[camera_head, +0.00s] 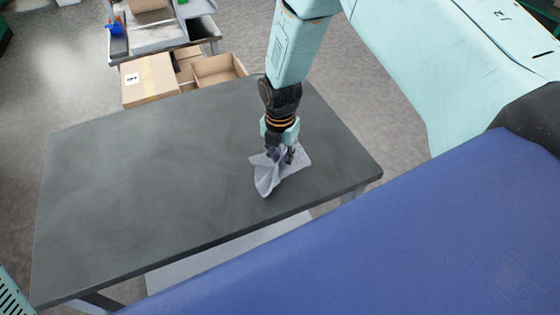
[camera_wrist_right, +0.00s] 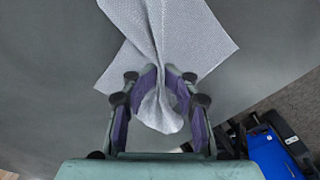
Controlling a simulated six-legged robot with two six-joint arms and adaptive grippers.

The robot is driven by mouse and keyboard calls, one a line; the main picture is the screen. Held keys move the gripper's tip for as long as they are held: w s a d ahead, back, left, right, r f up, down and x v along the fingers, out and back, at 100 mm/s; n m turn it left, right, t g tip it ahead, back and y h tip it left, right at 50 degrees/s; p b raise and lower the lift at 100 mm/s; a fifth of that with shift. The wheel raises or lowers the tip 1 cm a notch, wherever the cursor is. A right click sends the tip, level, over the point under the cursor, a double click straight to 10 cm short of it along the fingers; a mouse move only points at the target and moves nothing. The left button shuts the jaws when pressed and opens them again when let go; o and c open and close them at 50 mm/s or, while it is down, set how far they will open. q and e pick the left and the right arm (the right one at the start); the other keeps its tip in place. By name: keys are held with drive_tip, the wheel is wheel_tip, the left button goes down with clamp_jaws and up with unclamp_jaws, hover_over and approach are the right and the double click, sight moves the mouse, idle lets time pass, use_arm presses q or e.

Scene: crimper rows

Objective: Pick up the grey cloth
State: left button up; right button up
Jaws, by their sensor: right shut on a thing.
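The grey cloth (camera_head: 268,176) is on the dark table near its right front part, bunched up under my right gripper (camera_head: 279,155). In the right wrist view the cloth (camera_wrist_right: 207,42) spreads out beyond the fingers, and its folds gather into a pinch between them. My right gripper (camera_wrist_right: 160,100) is shut on the cloth, with a loose fold hanging between the fingers. I cannot tell whether the cloth's outer parts still touch the table. My left gripper is not in view.
The dark table (camera_head: 130,180) is otherwise bare, with wide free room to the left of the cloth. Cardboard boxes (camera_head: 150,80) lie on the floor behind it. A workbench (camera_head: 170,38) with a blue item (camera_head: 115,27) stands at the back.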

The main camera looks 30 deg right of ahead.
drive_tip(key=shift+s+f, duration=0.15)
drive_tip(key=c, duration=0.3)
drive_tip(key=shift+r+p, duration=0.35)
drive_tip(key=shift+r, duration=0.05)
clamp_jaws()
wheel_tip(320, 180, up, 11)
drive_tip(key=p, duration=0.8)
drive_tip(key=shift+w+r+p, duration=0.2)
drive_tip(key=shift+p, duration=0.2)
